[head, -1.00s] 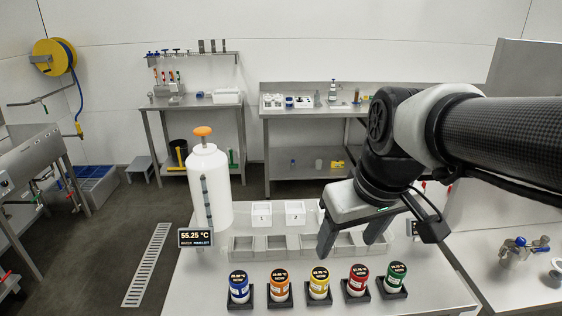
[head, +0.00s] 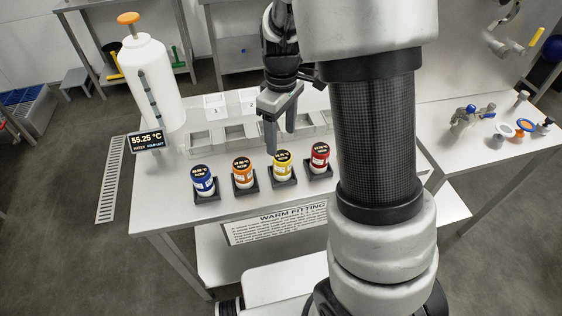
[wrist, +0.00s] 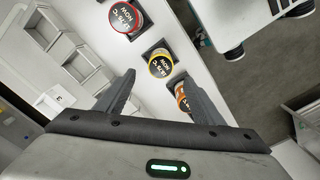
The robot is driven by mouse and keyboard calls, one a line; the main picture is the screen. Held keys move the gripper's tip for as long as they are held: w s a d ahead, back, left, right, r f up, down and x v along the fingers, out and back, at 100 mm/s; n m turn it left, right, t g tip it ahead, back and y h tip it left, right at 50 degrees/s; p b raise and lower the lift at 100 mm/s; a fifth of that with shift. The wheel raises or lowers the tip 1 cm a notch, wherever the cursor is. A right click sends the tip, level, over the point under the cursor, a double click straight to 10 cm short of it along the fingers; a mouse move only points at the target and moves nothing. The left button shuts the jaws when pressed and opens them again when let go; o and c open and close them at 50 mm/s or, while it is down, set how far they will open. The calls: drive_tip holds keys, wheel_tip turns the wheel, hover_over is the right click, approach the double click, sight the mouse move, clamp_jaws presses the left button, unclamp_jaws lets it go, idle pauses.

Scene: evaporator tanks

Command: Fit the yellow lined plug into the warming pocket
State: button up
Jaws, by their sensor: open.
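The yellow lined plug (head: 283,166) is a small white cylinder with a yellow band and a black top label. It stands upright in a dark square holder on the white table. In the wrist view the yellow plug (wrist: 160,66) shows just beyond the fingertips, between them. My gripper (head: 280,137) is open and empty, pointing down, above and slightly behind the plug and apart from it. A row of grey square pockets (head: 218,133) lies behind the plugs; my arm hides its right part. I cannot tell which one is the warming pocket.
Blue (head: 203,181), orange (head: 243,173) and red (head: 320,158) plugs stand in holders beside the yellow one. A tall white bottle (head: 150,80) and a 55.25 °C display (head: 147,141) stand at the left. The table front is clear.

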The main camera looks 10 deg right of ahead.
sight(282, 156)
wheel_tip(282, 156, down, 4)
drive_tip(key=shift+f, duration=0.2)
drive_tip(key=f, duration=0.5)
drive_tip(key=shift+s+d+f, duration=0.1)
drive_tip(key=shift+s, duration=0.1)
drive_tip(key=c, duration=1.3)
